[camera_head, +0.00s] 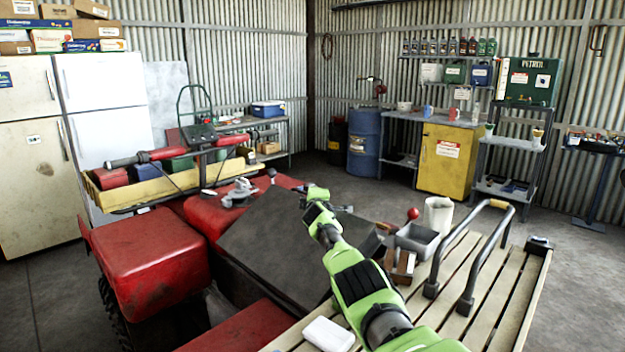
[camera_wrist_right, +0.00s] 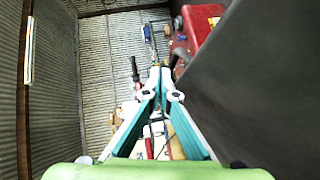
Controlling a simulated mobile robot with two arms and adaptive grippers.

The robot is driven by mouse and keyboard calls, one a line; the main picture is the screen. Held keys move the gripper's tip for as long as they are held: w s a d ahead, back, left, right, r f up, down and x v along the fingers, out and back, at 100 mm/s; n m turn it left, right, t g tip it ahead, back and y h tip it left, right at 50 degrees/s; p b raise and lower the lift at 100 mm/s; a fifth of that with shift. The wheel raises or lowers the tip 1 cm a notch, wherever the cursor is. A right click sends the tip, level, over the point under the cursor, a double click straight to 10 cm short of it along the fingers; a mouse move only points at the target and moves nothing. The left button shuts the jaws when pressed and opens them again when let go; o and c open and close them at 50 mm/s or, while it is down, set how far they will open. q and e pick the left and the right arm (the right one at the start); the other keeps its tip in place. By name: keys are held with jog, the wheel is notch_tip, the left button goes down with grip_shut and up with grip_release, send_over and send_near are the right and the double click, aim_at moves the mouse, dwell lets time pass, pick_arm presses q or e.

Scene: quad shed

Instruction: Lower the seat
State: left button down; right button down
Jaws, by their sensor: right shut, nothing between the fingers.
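The dark grey seat (camera_head: 270,235) of the red quad (camera_head: 155,255) is tilted up in the middle of the head view. Its large dark face fills the right side of the right wrist view (camera_wrist_right: 265,85). My green right arm reaches over the seat from the bottom. In the head view its wrist is by the seat's upper edge, and the fingers cannot be made out. In the wrist view my right gripper (camera_wrist_right: 160,86) has its fingertips together and empty, beside the seat face with a visible gap. My left gripper is not in view.
A slatted wooden rack (camera_head: 480,290) with a bent metal handle (camera_head: 440,265) is at the right. A grey metal box (camera_head: 418,240), a white container (camera_head: 438,215) and a white block (camera_head: 328,334) are on or near it. Handlebars (camera_head: 155,157) rise at the left.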

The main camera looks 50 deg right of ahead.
jog(key=r+p, duration=0.1)
jog(key=s+a+r+p, duration=0.1)
jog(key=a+r+p, duration=0.1)
jog(key=shift+s+r+p, duration=0.3)
jog(key=shift+r, duration=0.05)
jog(key=shift+s+d, duration=0.1)
jog(key=shift+s, duration=0.2)
jog(key=s+a+r, duration=0.2)
jog(key=s+r, duration=0.2)
jog(key=shift+s+a+r+p, duration=0.15)
jog(key=shift+s+a+p, duration=0.1)
jog(key=shift+a+p, duration=0.1)
